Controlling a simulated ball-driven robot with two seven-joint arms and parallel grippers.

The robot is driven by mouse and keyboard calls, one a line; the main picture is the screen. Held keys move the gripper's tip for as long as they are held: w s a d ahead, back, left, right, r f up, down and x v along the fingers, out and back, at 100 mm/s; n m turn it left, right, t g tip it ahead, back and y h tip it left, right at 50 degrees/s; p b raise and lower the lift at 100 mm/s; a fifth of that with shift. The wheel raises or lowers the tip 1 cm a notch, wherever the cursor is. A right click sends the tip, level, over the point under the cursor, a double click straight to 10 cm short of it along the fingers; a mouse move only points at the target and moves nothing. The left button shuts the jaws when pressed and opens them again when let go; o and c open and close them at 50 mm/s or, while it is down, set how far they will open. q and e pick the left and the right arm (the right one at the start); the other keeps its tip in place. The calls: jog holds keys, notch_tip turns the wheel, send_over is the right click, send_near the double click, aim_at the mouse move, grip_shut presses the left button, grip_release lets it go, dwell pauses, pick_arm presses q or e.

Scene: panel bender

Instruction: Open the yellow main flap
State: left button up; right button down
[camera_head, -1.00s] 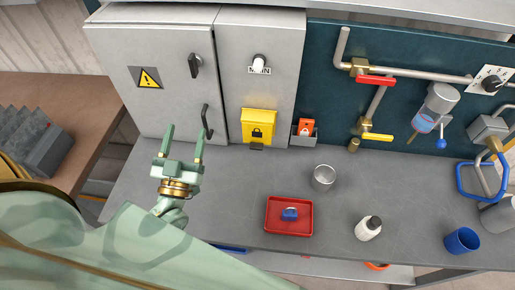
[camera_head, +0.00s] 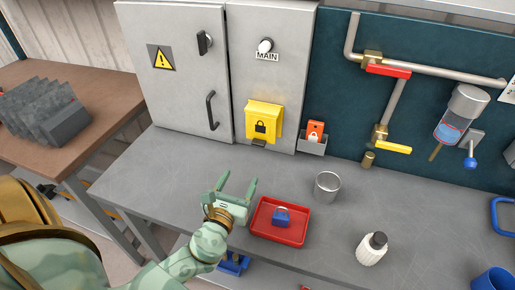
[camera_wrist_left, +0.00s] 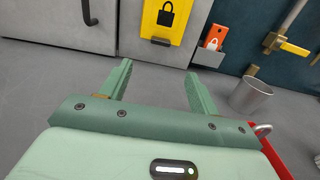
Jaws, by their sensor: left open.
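The yellow main flap (camera_head: 263,121), marked with a black padlock sign, is on the front of the grey cabinet, below the MAIN knob (camera_head: 265,47). It hangs down and looks closed. It also shows at the top of the left wrist view (camera_wrist_left: 164,20), cut off by the frame. A small dark tab sits at its lower edge. My left gripper (camera_head: 238,183) is open and empty, over the workbench below and in front of the flap, apart from it. Its two green fingers (camera_wrist_left: 158,84) point toward the cabinet. My right gripper is not in view.
A red tray (camera_head: 264,232) with a blue padlock (camera_head: 282,214) is right beside my left gripper. A metal cup (camera_head: 327,186), a white bottle (camera_head: 371,249) and an orange-tag holder (camera_head: 313,140) stand nearby. A cabinet door handle (camera_head: 211,110) sticks out left of the flap.

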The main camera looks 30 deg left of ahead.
aim_at(257, 145)
pick_arm(q)
jog(key=x, duration=1.4)
jog(key=shift+w, duration=0.35)
